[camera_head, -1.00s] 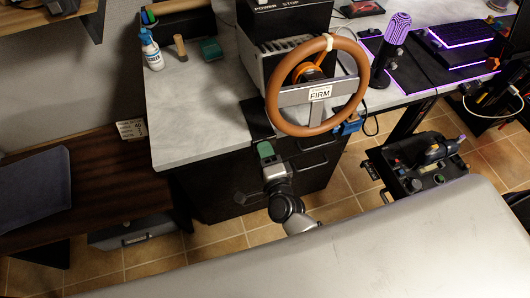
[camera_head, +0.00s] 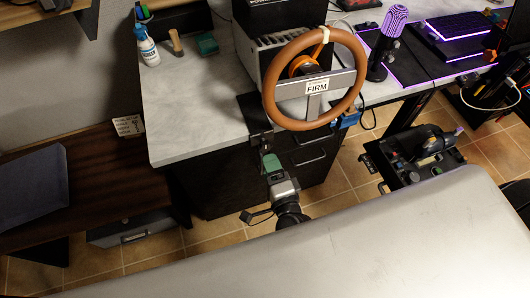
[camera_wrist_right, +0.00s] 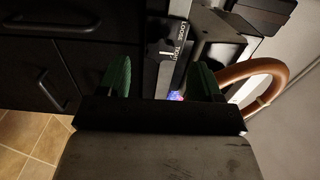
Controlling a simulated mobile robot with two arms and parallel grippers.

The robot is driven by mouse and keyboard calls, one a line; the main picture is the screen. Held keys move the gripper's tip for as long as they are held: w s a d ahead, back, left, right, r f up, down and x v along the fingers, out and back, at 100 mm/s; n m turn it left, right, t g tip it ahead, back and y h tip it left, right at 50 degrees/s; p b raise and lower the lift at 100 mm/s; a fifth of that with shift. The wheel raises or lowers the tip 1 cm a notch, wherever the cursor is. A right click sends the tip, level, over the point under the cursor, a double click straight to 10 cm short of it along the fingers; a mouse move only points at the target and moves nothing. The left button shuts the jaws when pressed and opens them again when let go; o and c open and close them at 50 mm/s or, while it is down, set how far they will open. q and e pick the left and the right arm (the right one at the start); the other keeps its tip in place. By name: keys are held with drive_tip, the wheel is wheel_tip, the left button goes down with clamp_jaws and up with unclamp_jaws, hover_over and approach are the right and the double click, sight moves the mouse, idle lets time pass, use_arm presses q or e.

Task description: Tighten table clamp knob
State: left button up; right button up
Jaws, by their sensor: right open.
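The table clamp (camera_head: 255,115) is a black bracket at the front edge of the grey table, below the steering wheel. My right gripper (camera_head: 270,160) has green fingertips and is just below the clamp in the head view. In the right wrist view the gripper (camera_wrist_right: 160,77) is open, and the knob appears between its two fingers, with no clear contact. The knob is hard to make out in the head view. My left gripper is not in view.
The brown steering wheel (camera_head: 347,108), with a FIRM label (camera_head: 317,86), overhangs the clamp. Dark drawers (camera_head: 225,180) stand under the table (camera_head: 190,110). The table's left part is mostly clear.

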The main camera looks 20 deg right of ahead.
drive_tip(key=s, duration=0.4)
drive_tip(key=shift+s+d, duration=0.1)
drive_tip(key=shift+s, duration=0.05)
idle(0.4)
drive_tip(key=s+d+f+n+g+y+p, duration=0.1)
drive_tip(key=s+f+n+g, duration=0.25)
drive_tip(key=f, duration=0.35)
drive_tip(key=s+f+n+g+p, duration=0.1)
drive_tip(key=s+f+n+g, duration=0.1)
drive_tip(key=f+n, duration=0.35)
drive_tip(key=s+d+f+n+g+y+p, duration=0.1)
drive_tip(key=s+f+n+g+p, duration=0.15)
drive_tip(key=f, duration=0.65)
drive_tip(key=s+d+f+n+g+h+p, duration=0.1)
drive_tip(key=s+d+f+n+g, duration=0.3)
drive_tip(key=s, duration=0.5)
drive_tip(key=s+d+f+n+g+h, duration=0.1)
drive_tip(key=s+d+f+n+g, duration=0.3)
drive_tip(key=s, duration=0.6)
wheel_tip(320, 180, down, 2)
drive_tip(key=shift+s+d+f+g+h+p, duration=0.2)
drive_tip(key=shift+s+d+g+h+p, duration=0.1)
drive_tip(key=shift+d+g+p, duration=0.15)
